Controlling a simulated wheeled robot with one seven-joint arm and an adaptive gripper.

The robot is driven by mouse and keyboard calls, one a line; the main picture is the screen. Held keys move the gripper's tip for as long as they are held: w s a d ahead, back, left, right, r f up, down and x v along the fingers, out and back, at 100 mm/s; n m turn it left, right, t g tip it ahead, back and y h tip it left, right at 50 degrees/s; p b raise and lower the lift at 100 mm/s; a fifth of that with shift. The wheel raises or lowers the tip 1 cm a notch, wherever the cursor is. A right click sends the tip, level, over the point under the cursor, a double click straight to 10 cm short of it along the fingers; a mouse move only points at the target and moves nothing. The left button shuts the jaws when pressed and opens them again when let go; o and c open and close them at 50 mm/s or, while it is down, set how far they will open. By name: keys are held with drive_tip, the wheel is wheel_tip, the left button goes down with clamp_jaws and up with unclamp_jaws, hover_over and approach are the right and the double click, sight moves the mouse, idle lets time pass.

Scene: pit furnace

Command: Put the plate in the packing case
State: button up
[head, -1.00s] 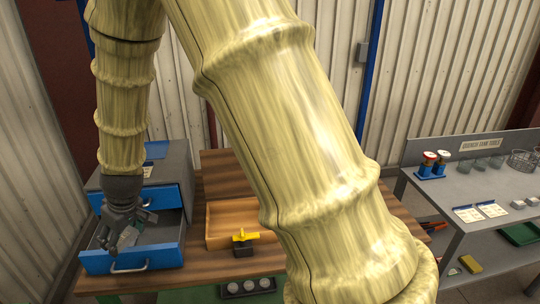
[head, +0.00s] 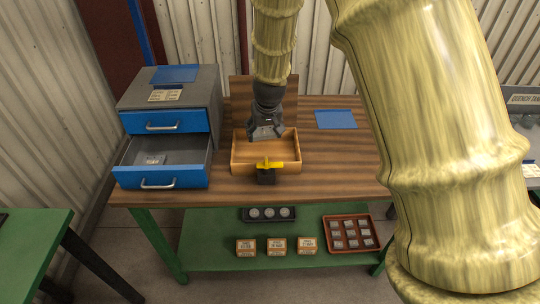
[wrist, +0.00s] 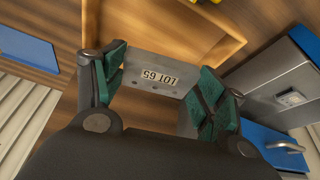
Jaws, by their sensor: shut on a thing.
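In the head view my gripper (head: 266,135) hangs over the back part of the open wooden packing case (head: 240,165); the plate is hard to make out there. The case also shows in the wrist view (wrist: 222,32), beyond the plate. The plate seems to be above the case floor, but its exact height I cannot tell.
A yellow-handled clamp (head: 267,165) stands at the case's front wall. Left is a grey cabinet (head: 205,95) with an open blue drawer (head: 135,178) holding a small grey item. A blue sheet (head: 335,119) lies right of the case. Boxes and trays sit on the green lower shelf (head: 205,225).

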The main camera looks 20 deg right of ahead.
sight(265, 128)
drive_tip(key=w+f+m, duration=0.1)
drive_tip(key=w+d+f+m, duration=0.1)
drive_tip(key=shift+w+d+h, duration=0.1)
drive_tip(key=shift+w+h, duration=0.3)
drive_tip(key=shift+w+f, duration=0.1)
drive_tip(key=shift+f, duration=0.2)
drive_tip(key=shift+f+p, duration=1.3)
drive_tip(key=shift+f, duration=3.45)
drive_tip(key=shift+f, duration=0.15)
drive_tip(key=o, duration=1.2)
drive_tip(key=shift+c, duration=0.2)
drive_tip(key=shift+r, duration=0.2)
drive_tip(key=shift+b+v, duration=1.7)
drive_tip(key=shift+v, duration=4.25)
